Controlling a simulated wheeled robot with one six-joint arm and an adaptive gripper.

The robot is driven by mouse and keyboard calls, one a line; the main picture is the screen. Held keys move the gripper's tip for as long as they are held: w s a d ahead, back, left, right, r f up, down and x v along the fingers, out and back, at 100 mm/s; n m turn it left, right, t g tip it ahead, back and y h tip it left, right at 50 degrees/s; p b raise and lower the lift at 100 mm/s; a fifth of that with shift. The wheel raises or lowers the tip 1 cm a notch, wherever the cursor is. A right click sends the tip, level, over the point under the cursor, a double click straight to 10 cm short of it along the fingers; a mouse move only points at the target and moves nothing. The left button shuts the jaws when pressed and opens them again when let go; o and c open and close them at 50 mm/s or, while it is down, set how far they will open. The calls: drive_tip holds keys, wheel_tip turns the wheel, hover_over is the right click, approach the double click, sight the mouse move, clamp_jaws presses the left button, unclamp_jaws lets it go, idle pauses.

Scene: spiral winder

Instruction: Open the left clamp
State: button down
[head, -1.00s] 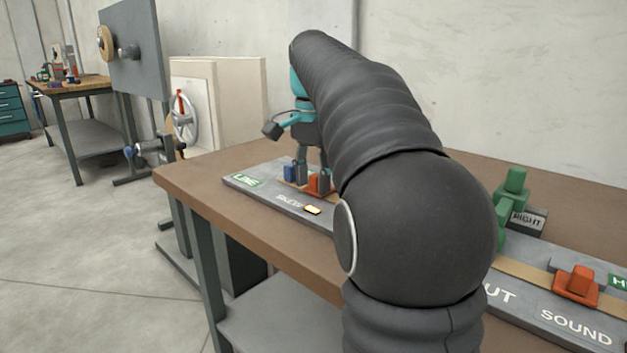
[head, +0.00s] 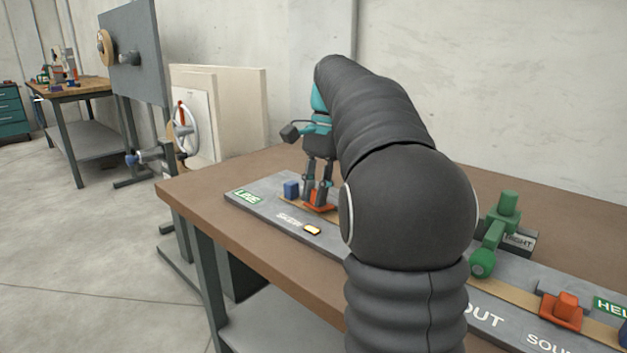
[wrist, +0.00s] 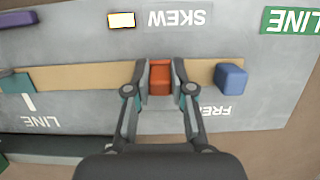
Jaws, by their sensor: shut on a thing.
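My gripper (wrist: 159,80) is shut on an orange block (wrist: 160,77), with one finger on each side of it. The block sits on a tan strip along a grey board (wrist: 80,45). In the head view my gripper (head: 318,190) reaches down onto the orange block (head: 320,207). A blue block (wrist: 230,79) stands apart to its right in the wrist view; it also shows in the head view (head: 291,189). No clamp marked left can be read; my arm hides the middle of the board. A green clamp (head: 495,235) stands by a RIGHT label at right.
Another orange block (head: 566,308) is on the board's near right part. A small lit yellow lamp (head: 312,230) is beside the SKEW label. A purple piece (wrist: 15,18) and a teal piece (wrist: 18,84) show at the wrist view's left edge. The brown tabletop (head: 200,193) is clear at left.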

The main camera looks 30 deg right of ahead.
drive_tip(key=shift+w+d+r+g+y, duration=0.1)
drive_tip(key=shift+d+g+y, duration=0.1)
drive_tip(key=shift+y, duration=0.3)
drive_tip(key=shift+d+r+g+y, duration=0.1)
drive_tip(key=shift+d+y, duration=0.05)
drive_tip(key=shift+y, duration=0.35)
drive_tip(key=c, duration=1)
unclamp_jaws()
